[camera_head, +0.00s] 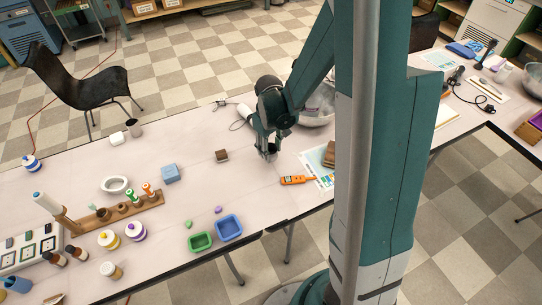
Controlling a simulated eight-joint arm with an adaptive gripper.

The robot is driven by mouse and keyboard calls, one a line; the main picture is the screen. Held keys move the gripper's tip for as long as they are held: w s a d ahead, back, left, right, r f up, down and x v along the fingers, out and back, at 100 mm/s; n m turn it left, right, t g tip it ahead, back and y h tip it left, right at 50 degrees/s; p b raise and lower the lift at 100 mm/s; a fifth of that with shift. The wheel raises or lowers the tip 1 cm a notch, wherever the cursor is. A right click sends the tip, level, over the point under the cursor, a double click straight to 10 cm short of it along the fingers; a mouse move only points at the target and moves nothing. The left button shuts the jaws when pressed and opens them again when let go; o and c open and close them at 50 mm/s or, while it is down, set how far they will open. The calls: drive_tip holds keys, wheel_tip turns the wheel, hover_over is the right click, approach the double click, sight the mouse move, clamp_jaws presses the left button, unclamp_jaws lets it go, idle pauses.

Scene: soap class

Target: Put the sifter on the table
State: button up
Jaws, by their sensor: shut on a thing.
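My gripper (268,154) points down just above or at the white table (195,190), near the middle of the picture. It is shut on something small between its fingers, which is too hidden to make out. I cannot pick out the sifter for sure. A large silvery bowl (318,119) sits on the table behind my arm, partly hidden by it.
An orange meter (297,180) lies right of my gripper by a printed sheet. A brown block (221,156) and a blue block (170,173) stand to the left. Green (200,242) and blue trays (229,227) are near the front edge.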

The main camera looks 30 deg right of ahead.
drive_tip(key=shift+f+b, duration=0.45)
drive_tip(key=shift+f, duration=1.4)
drive_tip(key=shift+f, duration=0.15)
drive_tip(key=o, duration=0.9)
drive_tip(key=shift+r, duration=0.2)
wheel_tip(320, 180, up, 12)
drive_tip(key=p, duration=0.2)
drive_tip(key=shift+a, duration=0.2)
drive_tip(key=shift+s, duration=0.1)
